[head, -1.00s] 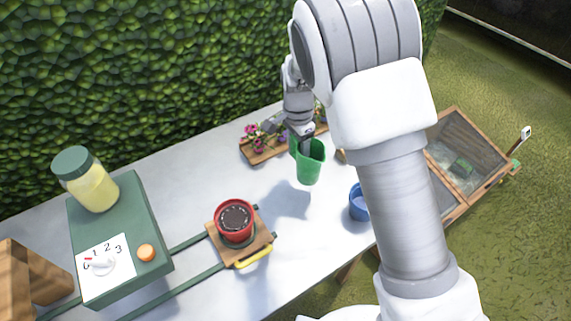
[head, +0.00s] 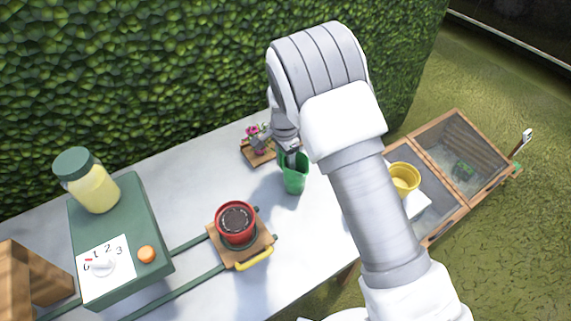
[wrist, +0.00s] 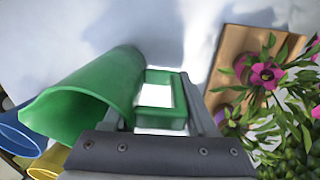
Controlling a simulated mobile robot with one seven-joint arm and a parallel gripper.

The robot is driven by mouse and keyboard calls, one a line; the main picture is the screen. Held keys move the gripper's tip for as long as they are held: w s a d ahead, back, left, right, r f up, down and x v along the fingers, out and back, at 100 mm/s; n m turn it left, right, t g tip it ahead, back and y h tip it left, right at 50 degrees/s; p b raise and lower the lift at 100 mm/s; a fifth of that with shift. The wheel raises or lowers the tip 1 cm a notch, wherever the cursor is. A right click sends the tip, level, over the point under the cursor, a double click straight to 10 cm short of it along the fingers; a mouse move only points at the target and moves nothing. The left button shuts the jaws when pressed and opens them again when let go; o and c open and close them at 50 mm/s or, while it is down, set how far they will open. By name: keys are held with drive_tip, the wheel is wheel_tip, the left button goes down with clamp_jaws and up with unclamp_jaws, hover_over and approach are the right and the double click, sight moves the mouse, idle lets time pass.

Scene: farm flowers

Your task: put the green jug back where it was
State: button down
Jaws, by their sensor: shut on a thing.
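The green jug (head: 294,178) is upright over the pale table, below the end of my arm. I cannot tell whether its base touches the table. My gripper (head: 291,152) is at the jug's upper edge in the head view, partly covered by my arm. In the wrist view the jug (wrist: 95,95) lies left of the fingers, and its square handle (wrist: 152,77) is between them. My gripper (wrist: 160,112) is shut on the jug's handle.
A wooden tray (head: 250,155) with pink flowers (head: 253,131) stands behind the jug. A red pot (head: 236,222) sits on a wooden cart on rails, left of it. A blue container (wrist: 18,135) shows at left in the wrist view. A yellow pot (head: 404,178) is at right.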

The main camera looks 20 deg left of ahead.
drive_tip(key=shift+f, duration=0.25)
drive_tip(key=shift+c, duration=1)
unclamp_jaws()
drive_tip(key=shift+r, duration=0.1)
drive_tip(key=shift+r, duration=0.1)
